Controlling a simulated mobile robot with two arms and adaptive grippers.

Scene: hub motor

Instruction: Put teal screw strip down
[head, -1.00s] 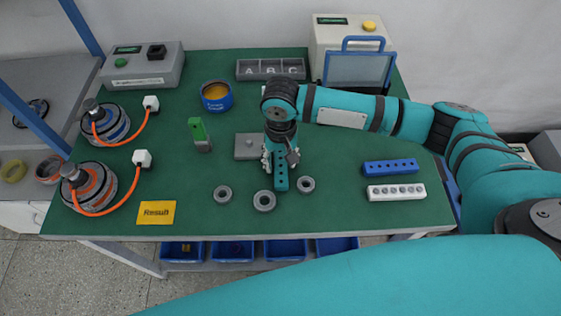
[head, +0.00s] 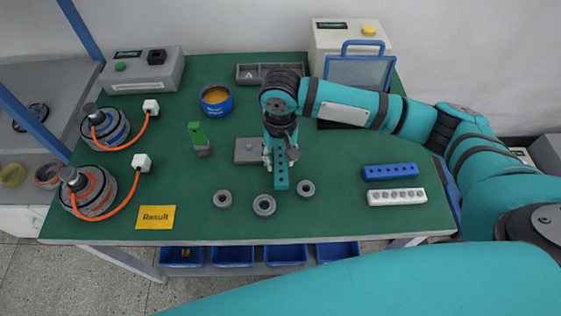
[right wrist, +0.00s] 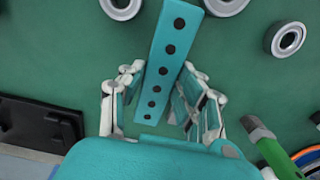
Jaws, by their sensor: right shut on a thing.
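The teal screw strip (head: 281,180) is a narrow bar with a row of dark holes. In the head view it hangs below my right gripper (head: 281,154), over the front middle of the green table. My right gripper is shut on it. The right wrist view shows the strip (right wrist: 174,40) running lengthwise between the fingers, with its far end sticking out beyond them. I cannot tell whether its lower end touches the table. My left gripper is not in view.
Several grey rings, one of them here (head: 264,205), lie close in front of the strip. A grey plate (head: 249,151) is just left of the gripper. A blue strip (head: 389,171) and a white strip (head: 396,197) lie at the right, with bare table between.

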